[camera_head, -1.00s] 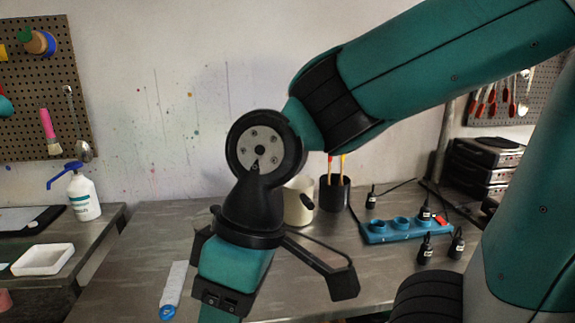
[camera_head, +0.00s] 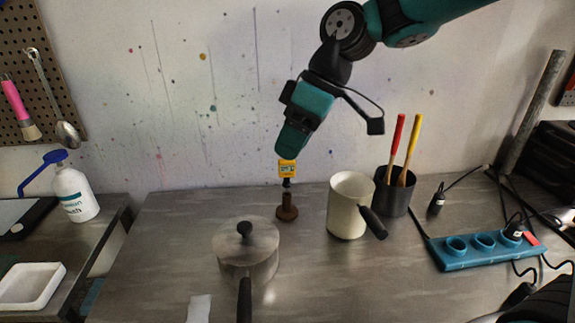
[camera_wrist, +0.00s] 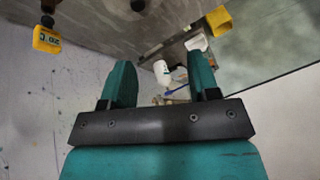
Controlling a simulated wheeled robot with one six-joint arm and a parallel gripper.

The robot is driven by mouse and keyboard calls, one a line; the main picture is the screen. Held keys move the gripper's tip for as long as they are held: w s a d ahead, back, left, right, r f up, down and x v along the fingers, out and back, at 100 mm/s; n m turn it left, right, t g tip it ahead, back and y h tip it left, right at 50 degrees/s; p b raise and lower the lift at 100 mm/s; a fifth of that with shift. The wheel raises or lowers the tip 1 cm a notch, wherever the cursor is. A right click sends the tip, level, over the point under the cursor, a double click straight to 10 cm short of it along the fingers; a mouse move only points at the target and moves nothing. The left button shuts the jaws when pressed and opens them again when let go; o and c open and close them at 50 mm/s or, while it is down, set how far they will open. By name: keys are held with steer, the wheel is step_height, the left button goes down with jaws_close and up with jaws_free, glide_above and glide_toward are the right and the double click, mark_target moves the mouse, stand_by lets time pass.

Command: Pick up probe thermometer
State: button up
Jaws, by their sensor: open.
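The probe thermometer (camera_head: 287,168) has a yellow head with a small display. It stands upright in a small rust-brown holder (camera_head: 287,211) at the back of the metal workbench, near the wall. In the wrist view the yellow head (camera_wrist: 46,39) is at the upper left, outside the space between the fingers. My gripper (camera_head: 290,150) shows just above the thermometer in the head view; the depth between them is unclear there. In the wrist view my gripper (camera_wrist: 161,72) is open, its teal fingers apart with nothing held.
A lidded pot (camera_head: 246,262) stands in front of the holder, and a cream pitcher (camera_head: 346,222) to its right. A dark cup (camera_head: 395,197) holds red and yellow handled tools. A blue power strip (camera_head: 468,257) with cables lies at right. A white bottle (camera_head: 74,192) stands at left.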

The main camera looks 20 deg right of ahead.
steer(key=w+d+n+p, duration=0.1)
steer(key=w+d, duration=0.2)
steer(key=w, duration=0.3)
steer(key=w+d+n, duration=0.1)
steer(key=w+d, duration=0.2)
steer(key=w, duration=0.2)
steer(key=n+p, duration=0.1)
steer(key=n, duration=0.2)
glide_toward(283, 168)
steer(key=shift+t+y, duration=0.3)
steer(key=shift+t, duration=0.1)
steer(key=p+x, duration=0.1)
steer(key=x, duration=0.1)
steer(key=p+x, duration=0.2)
steer(key=shift+w+d+f, duration=0.1)
steer(key=shift+d+f, duration=0.2)
steer(key=shift+f, duration=0.05)
steer(key=p+x, duration=0.4)
steer(key=x, duration=0.1)
steer(key=shift+w+f, duration=0.1)
steer(key=shift+f, duration=0.1)
steer(key=shift+a+f, duration=0.1)
steer(key=shift+f, duration=0.35)
steer(key=c, duration=1)
